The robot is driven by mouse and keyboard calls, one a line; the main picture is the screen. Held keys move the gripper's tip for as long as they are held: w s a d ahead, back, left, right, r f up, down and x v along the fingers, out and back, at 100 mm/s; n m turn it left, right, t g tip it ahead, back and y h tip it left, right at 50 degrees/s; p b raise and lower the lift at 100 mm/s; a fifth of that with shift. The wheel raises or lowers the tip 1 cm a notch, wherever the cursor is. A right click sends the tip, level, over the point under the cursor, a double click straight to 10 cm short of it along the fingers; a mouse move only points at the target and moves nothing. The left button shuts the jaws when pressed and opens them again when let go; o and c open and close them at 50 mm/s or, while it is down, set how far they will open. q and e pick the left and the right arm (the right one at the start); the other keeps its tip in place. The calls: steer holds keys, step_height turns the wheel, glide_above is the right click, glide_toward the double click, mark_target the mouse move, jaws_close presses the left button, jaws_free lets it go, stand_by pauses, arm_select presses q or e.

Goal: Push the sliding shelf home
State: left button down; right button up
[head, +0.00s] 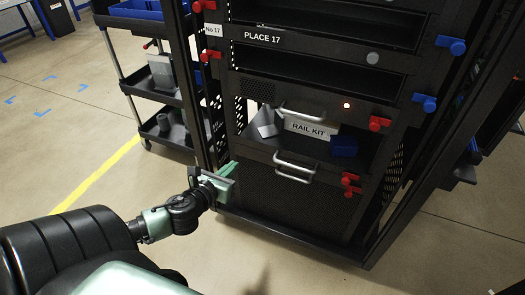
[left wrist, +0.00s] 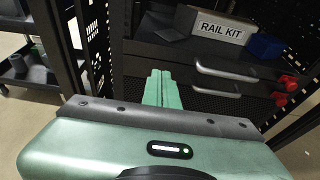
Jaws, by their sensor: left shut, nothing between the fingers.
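The sliding shelf (head: 258,147) is a dark tray low in the black rack, with a silver handle (head: 295,172) on its front. It appears to stand out in front of the panels above; how far I cannot tell. On it are a white RAIL KIT box (head: 309,129), a grey piece (head: 267,124) and a blue box (head: 344,146). My left gripper (head: 231,168) is shut and empty, near the left end of the shelf front. In the left wrist view its green fingers (left wrist: 161,88) point toward the shelf front, left of the handle (left wrist: 218,88). Contact cannot be made out. My right gripper is out of view.
The rack's left post (head: 216,125) is close beside my left gripper. Red latches (head: 350,184) and blue knobs (head: 424,103) stick out on the right side. A black cart (head: 160,92) with several trays stands left of the rack. Open floor (head: 75,120) lies at left.

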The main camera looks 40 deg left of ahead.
arm_select(q)
steer(key=b, duration=0.3)
glide_toward(255, 142)
steer(key=x, duration=0.5)
steer(key=shift+w+f, duration=0.15)
steer(key=shift+f, duration=0.15)
steer(key=shift+w+a, duration=0.1)
steer(key=shift+w, duration=0.5)
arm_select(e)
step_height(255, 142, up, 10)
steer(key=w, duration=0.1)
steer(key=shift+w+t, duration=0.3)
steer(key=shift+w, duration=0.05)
